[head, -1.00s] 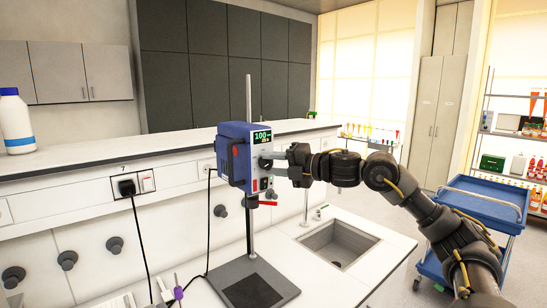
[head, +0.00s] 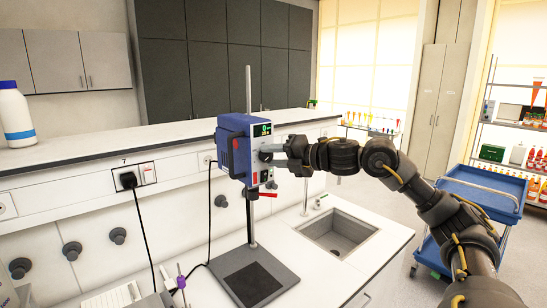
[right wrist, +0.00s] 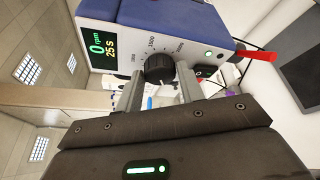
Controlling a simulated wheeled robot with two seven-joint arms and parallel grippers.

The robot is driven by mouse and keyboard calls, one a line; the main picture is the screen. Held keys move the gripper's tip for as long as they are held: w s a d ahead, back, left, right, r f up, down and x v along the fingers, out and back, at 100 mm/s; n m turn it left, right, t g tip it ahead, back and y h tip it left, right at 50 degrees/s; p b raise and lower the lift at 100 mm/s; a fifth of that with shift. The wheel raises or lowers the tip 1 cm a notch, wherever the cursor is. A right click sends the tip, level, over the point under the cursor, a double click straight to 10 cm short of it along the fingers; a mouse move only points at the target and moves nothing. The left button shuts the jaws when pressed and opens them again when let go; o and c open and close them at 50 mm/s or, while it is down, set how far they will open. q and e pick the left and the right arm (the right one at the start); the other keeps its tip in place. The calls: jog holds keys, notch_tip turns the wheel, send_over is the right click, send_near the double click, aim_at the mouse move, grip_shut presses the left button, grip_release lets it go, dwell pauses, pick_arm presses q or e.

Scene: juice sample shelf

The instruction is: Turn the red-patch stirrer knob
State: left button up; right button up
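The stirrer (head: 232,140) is a blue-topped box with a pale front panel, clamped on a metal rod. A red mark shows on its left side. Its black knob (right wrist: 158,68) sits on the front panel inside a ring of printed numbers. The display (right wrist: 102,47) reads 0 rpm and 25 s. My right gripper (head: 270,152) is at the front panel. In the right wrist view its fingers (right wrist: 160,85) flank the knob and appear to press on both sides of it. In the head view the fingers largely hide the knob. My left gripper is not in view.
The dark stand base (head: 254,278) rests on the white bench beside a sink (head: 340,235). A black cable hangs left of the rod. A white bottle (head: 15,112) stands on the ledge.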

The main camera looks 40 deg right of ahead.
jog(key=shift+o, duration=1.4)
jog(key=shift+s+d+f+b, duration=0.1)
jog(key=shift+s+d+b, duration=0.1)
jog(key=shift+s+b, duration=0.15)
jog(key=b+v, duration=0.8)
jog(key=v, duration=0.2)
